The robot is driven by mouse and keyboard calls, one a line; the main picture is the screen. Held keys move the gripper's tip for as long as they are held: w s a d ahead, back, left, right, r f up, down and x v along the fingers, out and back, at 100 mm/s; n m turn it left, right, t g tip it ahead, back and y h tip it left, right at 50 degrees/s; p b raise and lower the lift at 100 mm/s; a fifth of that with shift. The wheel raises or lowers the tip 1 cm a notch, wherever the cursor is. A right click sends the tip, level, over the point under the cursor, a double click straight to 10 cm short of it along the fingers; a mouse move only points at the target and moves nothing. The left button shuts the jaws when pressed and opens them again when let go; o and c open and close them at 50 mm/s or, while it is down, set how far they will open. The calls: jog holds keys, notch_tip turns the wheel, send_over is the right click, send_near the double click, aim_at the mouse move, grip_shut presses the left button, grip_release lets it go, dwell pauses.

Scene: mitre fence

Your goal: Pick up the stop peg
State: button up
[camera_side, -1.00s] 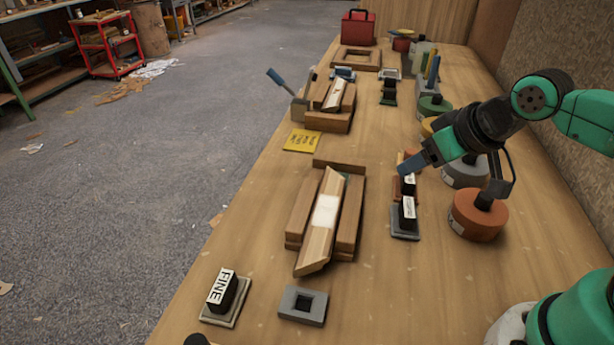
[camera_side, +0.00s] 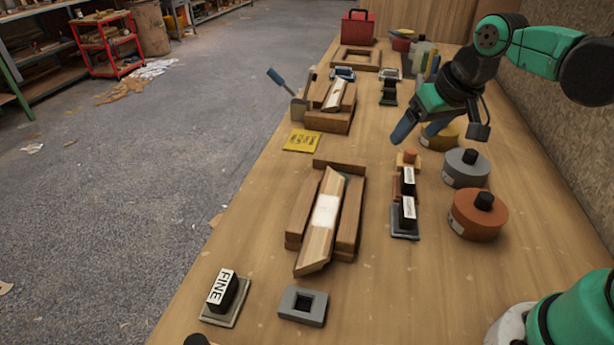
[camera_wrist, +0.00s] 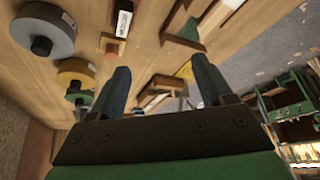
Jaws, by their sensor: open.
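A small orange-brown peg (camera_side: 410,155), which looks like the stop peg, stands upright in a pale wooden block on the bench. It also shows in the wrist view (camera_wrist: 112,48), left of the fingers. My gripper (camera_side: 420,128) is open and empty, its blue fingers apart and pointing down, above the bench. In the side view it appears just beyond the peg, not touching it. In the wrist view both fingers (camera_wrist: 160,68) are spread with nothing between them.
Labelled black-handled blocks (camera_side: 408,212) stand in front of the peg. Round weights with black knobs, orange (camera_side: 470,222) and grey (camera_side: 455,172), stand to the right. A wooden mitre fence (camera_side: 350,225) holding an angled piece is to the left. A yellow note (camera_side: 301,141) lies farther left.

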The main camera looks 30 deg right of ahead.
jog(key=w+d+f+m+g, duration=0.2)
jog(key=w+d+m, duration=0.1)
jog(key=w+d, duration=0.3)
jog(key=m+g, duration=0.2)
jog(key=g, duration=0.1)
send_over(412, 151)
jog(key=shift+y, duration=0.3)
notch_tip(412, 151, down, 6)
jog(key=shift+a+r, duration=0.15)
jog(key=shift+f, duration=2.95)
grip_shut()
